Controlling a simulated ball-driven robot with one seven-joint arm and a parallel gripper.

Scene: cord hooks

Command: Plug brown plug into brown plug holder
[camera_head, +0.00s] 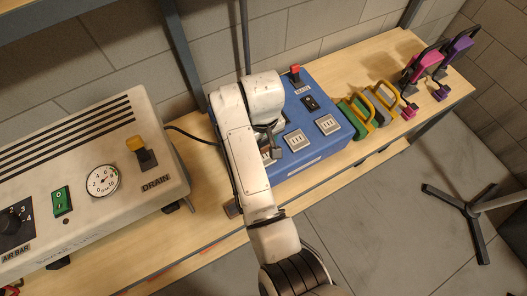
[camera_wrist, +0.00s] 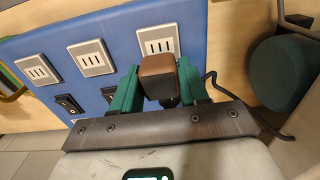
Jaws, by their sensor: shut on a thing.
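My gripper (camera_wrist: 158,82) is shut on a brown plug (camera_wrist: 157,66), held between its two green fingers in the wrist view. Beyond the plug is a blue box with white sockets. The plug lies close to one white socket (camera_wrist: 158,40), overlapping its near edge in the picture; I cannot tell whether they touch. Two more white sockets (camera_wrist: 91,57) and (camera_wrist: 37,69) sit in a row to the left. In the head view my arm covers the left part of the blue box (camera_head: 336,146), and the plug cannot be made out. No socket is visibly marked brown.
A white machine (camera_head: 60,140) with a gauge and DRAIN switch stands left. A dark cord (camera_head: 190,133) runs to the blue box. Green, yellow, pink and purple handled items (camera_head: 383,96) stand right on the wooden bench (camera_head: 450,90). A dark round object (camera_wrist: 280,75) is at right.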

